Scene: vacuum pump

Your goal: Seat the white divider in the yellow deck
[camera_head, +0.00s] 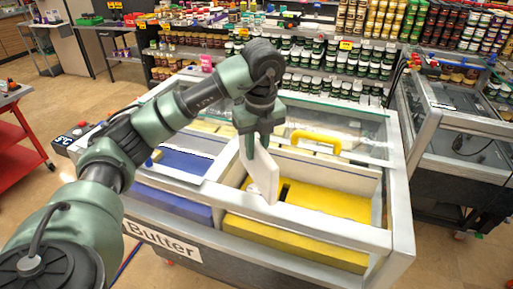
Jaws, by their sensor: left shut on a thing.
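My left gripper (257,140) reaches in from the left and is shut on the white divider (263,175). A dark slot (284,191) shows in the deck just right of the divider. The divider hides part of the deck behind it. My right gripper is out of view.
The white case rim (330,228) surrounds the deck. A glass lid with a yellow handle (316,139) is behind it. A blue deck (170,204) lies in the left bay. Stocked shelves stand behind, and another case (455,135) is at right.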

